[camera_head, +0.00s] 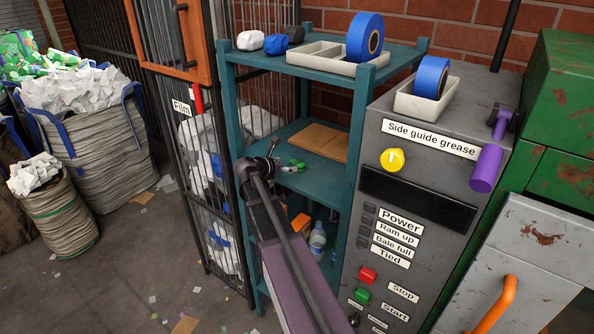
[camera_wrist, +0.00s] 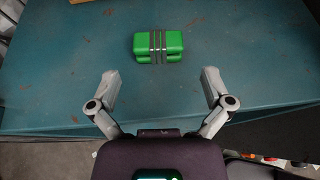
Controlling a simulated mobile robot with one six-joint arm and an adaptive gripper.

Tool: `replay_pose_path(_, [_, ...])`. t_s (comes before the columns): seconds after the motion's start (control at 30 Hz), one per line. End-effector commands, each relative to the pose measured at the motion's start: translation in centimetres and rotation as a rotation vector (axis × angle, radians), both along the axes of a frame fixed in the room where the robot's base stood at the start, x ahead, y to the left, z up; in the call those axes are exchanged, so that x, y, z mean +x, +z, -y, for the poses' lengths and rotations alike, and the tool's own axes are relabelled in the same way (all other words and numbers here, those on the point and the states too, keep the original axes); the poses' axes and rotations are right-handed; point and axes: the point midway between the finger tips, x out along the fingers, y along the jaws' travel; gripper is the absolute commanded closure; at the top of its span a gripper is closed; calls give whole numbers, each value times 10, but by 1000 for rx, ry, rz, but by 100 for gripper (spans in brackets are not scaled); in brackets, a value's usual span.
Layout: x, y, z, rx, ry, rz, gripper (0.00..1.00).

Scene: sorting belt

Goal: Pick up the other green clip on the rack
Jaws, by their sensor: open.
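A green clip (camera_wrist: 158,44) with grey bands across its middle lies on the teal shelf (camera_wrist: 60,60) in the wrist view. It sits ahead of my gripper (camera_wrist: 159,84), roughly centred between the fingers and apart from them. My gripper is open and empty, with its fingers spread wide. In the head view, my gripper (camera_head: 280,159) reaches over the middle shelf of the teal rack (camera_head: 229,110). The green clip (camera_head: 297,163) shows there just beyond the fingers, small and partly hidden.
A brown board (camera_head: 318,141) lies behind on the same shelf. The top shelf holds a grey tray (camera_head: 325,58), a blue tape roll (camera_head: 364,38) and small white, blue and black items. A grey control cabinet (camera_head: 400,200) stands right; a wire cage is left.

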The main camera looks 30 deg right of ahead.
Motion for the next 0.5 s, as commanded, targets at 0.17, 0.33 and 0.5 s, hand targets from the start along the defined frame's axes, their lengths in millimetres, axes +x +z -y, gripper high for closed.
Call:
replay_pose_path(0.17, [5,-8,15,0,0,1,0])
replay_pose_path(0.33, [5,-8,19,1,0,1,0])
replay_pose_path(0.5, [5,-8,18,1,1,1,0])
